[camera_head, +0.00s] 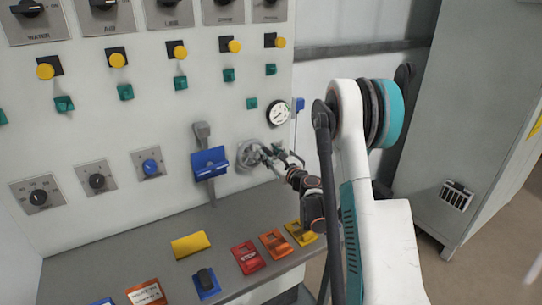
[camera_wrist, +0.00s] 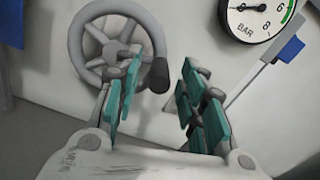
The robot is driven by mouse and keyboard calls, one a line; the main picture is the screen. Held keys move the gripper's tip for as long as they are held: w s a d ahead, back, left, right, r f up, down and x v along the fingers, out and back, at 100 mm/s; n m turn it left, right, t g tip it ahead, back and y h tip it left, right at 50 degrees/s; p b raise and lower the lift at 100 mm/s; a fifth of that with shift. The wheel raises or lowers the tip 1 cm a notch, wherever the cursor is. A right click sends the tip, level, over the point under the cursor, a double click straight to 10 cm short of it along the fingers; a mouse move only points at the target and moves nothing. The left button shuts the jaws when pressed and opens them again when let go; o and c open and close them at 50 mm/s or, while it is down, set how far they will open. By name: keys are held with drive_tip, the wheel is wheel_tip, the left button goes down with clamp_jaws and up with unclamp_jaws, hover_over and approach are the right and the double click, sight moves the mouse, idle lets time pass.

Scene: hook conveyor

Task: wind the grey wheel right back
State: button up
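The grey wheel (camera_wrist: 113,48) is a spoked handwheel on the upright panel, with a dark crank knob (camera_wrist: 155,75) at its lower right rim in the wrist view. In the head view the wheel (camera_head: 246,156) is partly hidden by my gripper. My gripper (camera_wrist: 162,72) is open, with teal pads on both fingers. The knob appears between the fingertips in the wrist view, and the left finger overlaps the wheel's lower right. I cannot tell whether either finger touches it. My gripper (camera_head: 283,157) is in front of the wheel's right side in the head view.
A round pressure gauge (camera_wrist: 258,14) marked BAR is just above right of the wheel, with a blue-handled lever (camera_head: 299,104) beside it. A large blue lever (camera_head: 210,163) is close on the wheel's left. A grey ledge (camera_head: 140,255) with coloured switches juts out below.

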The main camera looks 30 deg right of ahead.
clamp_jaws()
drive_tip(key=shift+f, duration=0.1)
drive_tip(key=f+m+b, duration=0.1)
drive_tip(key=m+b, duration=0.1)
drive_tip(key=m, duration=0.1)
drive_tip(key=shift+d+f+b, duration=0.1)
drive_tip(key=shift+f+b, duration=0.2)
drive_tip(key=shift+f, duration=0.05)
drive_tip(key=f+m+b, duration=0.1)
drive_tip(key=m+b, duration=0.1)
drive_tip(key=m, duration=0.1)
drive_tip(key=m+b, duration=0.4)
drive_tip(key=m, duration=1.8)
approach(245, 167)
drive_tip(key=shift+w+f, duration=0.15)
drive_tip(key=shift+w, duration=2.4)
